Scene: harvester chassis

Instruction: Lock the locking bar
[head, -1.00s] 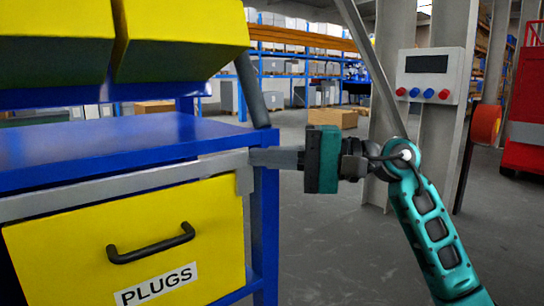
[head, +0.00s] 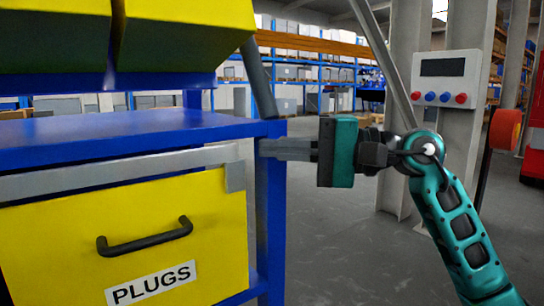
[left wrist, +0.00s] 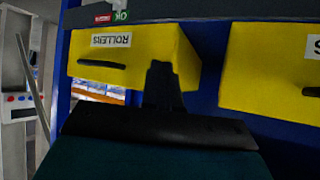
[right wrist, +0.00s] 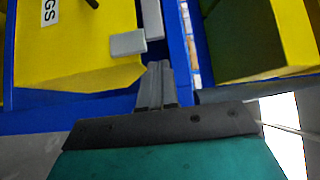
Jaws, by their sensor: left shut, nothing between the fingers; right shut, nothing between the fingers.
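The locking bar (head: 120,172) is a grey bar lying across the top of the yellow PLUGS drawer (head: 60,240) in the head view. Its right end has a short downward tab (head: 235,177), which also shows in the right wrist view (right wrist: 127,43). My right gripper (head: 262,147) is shut and empty. Its fingertips point left in front of the blue post, just right of the bar's end, with a small gap between. My left gripper (left wrist: 158,66) is shut and empty in the left wrist view, before a yellow ROLLERS bin (left wrist: 120,55); it is outside the head view.
The blue frame's corner post (head: 270,215) stands right beside the drawer. Yellow bins (head: 185,35) hang above the blue top (head: 120,135). A control box (head: 445,78) is on a grey pillar at the back right. The floor right of the frame is clear.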

